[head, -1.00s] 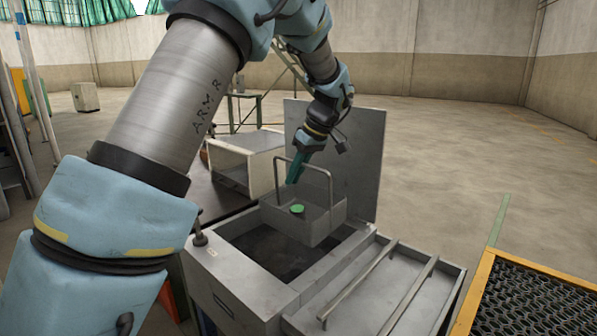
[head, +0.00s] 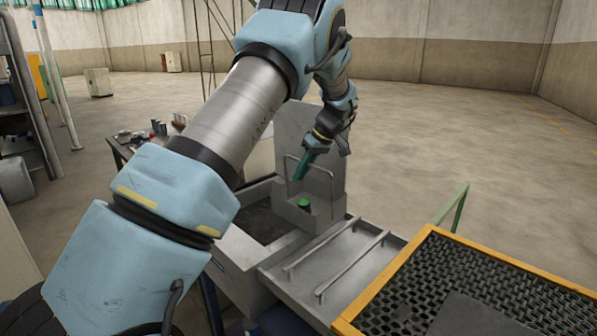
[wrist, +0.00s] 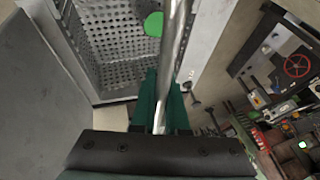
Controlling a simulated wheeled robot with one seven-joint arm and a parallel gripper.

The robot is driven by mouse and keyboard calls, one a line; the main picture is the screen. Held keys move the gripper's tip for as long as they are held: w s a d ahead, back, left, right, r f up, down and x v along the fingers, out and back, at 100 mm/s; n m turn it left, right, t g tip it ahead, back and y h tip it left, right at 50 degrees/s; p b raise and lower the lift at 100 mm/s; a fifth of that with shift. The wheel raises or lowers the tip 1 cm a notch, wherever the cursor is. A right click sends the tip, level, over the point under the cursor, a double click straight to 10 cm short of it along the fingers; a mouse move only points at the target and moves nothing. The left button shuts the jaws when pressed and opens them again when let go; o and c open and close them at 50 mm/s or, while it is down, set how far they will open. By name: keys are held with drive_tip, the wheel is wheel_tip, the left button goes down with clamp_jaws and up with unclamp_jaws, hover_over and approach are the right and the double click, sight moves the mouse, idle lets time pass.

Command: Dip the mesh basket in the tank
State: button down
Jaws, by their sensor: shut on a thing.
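The mesh basket (head: 319,219) is a grey box with perforated walls and a tall bar handle. A green disc (head: 304,203) sits in it. My gripper (head: 301,174) has teal fingers shut on the handle; in the wrist view my gripper (wrist: 160,98) grips the bright handle bar, with the perforated basket (wrist: 110,62) beyond. The basket hangs roughly level over the far right part of the grey tank (head: 238,247), whose dark opening shows to its left. I cannot tell whether the basket's bottom is below the tank's rim.
The tank's lid (head: 294,128) stands upright behind the basket. A drain tray (head: 335,262) with two rails adjoins the tank at right. An orange-framed black grating (head: 470,290) lies near right. A cluttered bench (head: 122,150) stands behind left. Open floor lies at right.

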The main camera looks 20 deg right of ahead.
drive_tip(key=s+d+f+b, duration=0.1)
drive_tip(key=s+d, duration=0.6)
drive_tip(key=s, duration=0.5)
drive_tip(key=shift+s, duration=0.2)
drive_tip(key=shift+f, duration=0.1)
idle(0.8)
